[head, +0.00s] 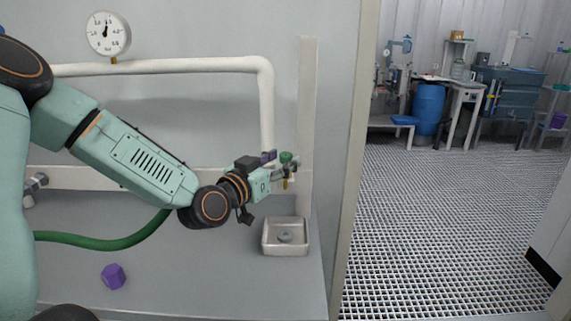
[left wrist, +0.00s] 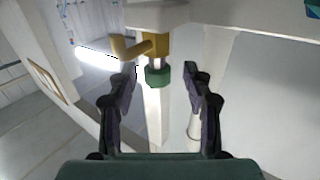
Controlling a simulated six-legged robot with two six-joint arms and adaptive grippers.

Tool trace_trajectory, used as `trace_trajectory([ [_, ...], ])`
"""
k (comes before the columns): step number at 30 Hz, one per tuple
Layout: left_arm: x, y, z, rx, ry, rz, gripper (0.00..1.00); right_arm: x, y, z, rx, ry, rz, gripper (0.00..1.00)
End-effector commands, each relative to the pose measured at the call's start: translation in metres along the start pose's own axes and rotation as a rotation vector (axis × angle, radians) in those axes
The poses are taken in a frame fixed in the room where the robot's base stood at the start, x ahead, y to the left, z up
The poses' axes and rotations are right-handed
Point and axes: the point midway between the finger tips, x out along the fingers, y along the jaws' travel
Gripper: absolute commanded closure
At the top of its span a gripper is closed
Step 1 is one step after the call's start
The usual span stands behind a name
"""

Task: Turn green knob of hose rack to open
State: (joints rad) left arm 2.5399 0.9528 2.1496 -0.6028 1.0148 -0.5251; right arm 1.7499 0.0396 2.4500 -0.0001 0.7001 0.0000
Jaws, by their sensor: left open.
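The green knob (head: 286,157) sits on a small brass valve (head: 285,184) at the right end of the white rack rail (head: 85,177), near the upright post (head: 307,90). In the left wrist view the green knob (left wrist: 158,76) shows below the brass fitting (left wrist: 156,43), between and slightly beyond the fingertips. My left gripper (head: 279,163) is open at the knob, its fingers on either side; it also shows in the left wrist view (left wrist: 161,72). I cannot tell whether a finger touches the knob. My right gripper is not in view.
A white pipe (head: 170,66) with a round gauge (head: 107,34) runs above my arm. A green hose (head: 110,242) hangs below it. A metal tray (head: 285,252) with a round part is below the valve. A purple block (head: 113,276) lies lower left. A doorway opens right.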

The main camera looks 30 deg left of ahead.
Motion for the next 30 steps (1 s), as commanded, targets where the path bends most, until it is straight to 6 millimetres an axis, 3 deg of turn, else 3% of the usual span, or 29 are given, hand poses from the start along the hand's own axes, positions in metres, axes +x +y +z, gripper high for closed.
trace_trajectory([
  [9, 0.019, 0.001, 0.0, 0.002, 0.0, 0.002, 0.5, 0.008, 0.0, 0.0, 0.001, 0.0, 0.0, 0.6],
  [20, 0.021, 0.001, -0.001, 0.001, 0.001, 0.002, 0.5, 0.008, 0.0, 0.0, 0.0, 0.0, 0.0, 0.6],
  [30, 0.021, 0.001, -0.001, 0.001, 0.001, 0.001, 0.79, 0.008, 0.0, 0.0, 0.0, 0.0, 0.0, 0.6],
])
